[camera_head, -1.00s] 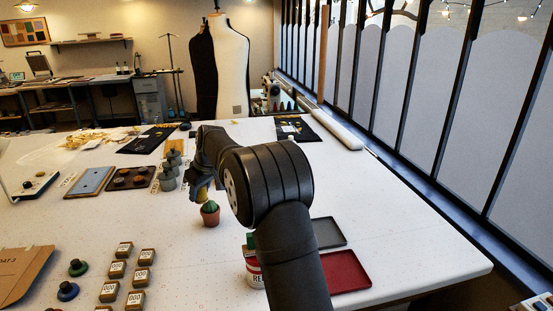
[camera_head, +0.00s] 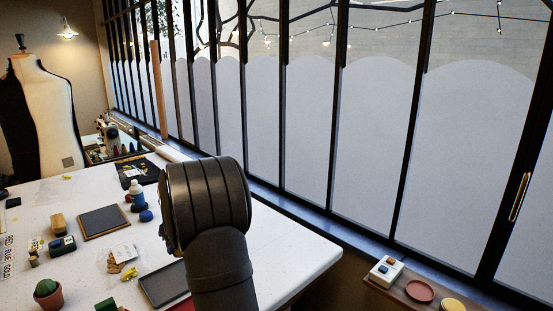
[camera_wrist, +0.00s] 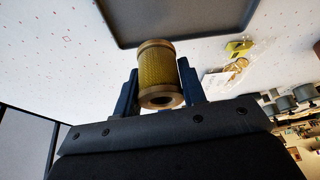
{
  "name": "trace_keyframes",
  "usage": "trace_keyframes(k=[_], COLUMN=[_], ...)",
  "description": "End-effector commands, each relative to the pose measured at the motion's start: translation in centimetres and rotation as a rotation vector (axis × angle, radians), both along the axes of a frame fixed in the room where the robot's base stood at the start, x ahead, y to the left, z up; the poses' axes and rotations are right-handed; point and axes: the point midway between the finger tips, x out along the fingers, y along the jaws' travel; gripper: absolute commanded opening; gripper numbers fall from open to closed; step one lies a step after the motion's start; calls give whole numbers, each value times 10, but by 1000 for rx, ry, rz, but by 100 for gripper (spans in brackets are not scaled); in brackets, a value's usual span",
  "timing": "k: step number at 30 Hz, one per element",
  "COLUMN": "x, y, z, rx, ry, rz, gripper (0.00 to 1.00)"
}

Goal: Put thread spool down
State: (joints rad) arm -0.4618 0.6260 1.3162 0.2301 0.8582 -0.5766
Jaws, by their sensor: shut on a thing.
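The thread spool (camera_wrist: 155,68), gold thread between tan ends, is held between the two dark fingers of my gripper (camera_wrist: 157,72) in the wrist view. My gripper is shut on it. A dark tray (camera_wrist: 117,38) lies just beyond the spool in that view; whether the spool is over or touching it, I cannot tell. In the head view my arm hides the gripper and the spool.
In the head view, a grey tray (camera_head: 165,284) lies left of my arm by the white table's (camera_head: 290,262) front edge. A dark square mat (camera_head: 104,222), a bag of tan pieces (camera_head: 121,262) and a potted cactus (camera_head: 47,294) stand further left. Windows (camera_head: 370,150) run along the right.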

Motion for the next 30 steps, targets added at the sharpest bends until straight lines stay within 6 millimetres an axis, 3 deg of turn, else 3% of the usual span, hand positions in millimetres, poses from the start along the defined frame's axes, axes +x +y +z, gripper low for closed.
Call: trace_keyframes(k=[1, 6, 15, 21, 25, 30], x=[8, 21, 12, -1, -5, -6], y=[-30, -117, -256, -307, -321, -323], z=[-4, -16, -36, -44, -46, -47], rx=[-1, -1, -3, -4, -4, -7], ry=[1, 0, -1, -2, -2, 4], rz=[-54, -216, -482, -585, -617, -659], gripper=[15, 15, 15, 15, 15, 15])
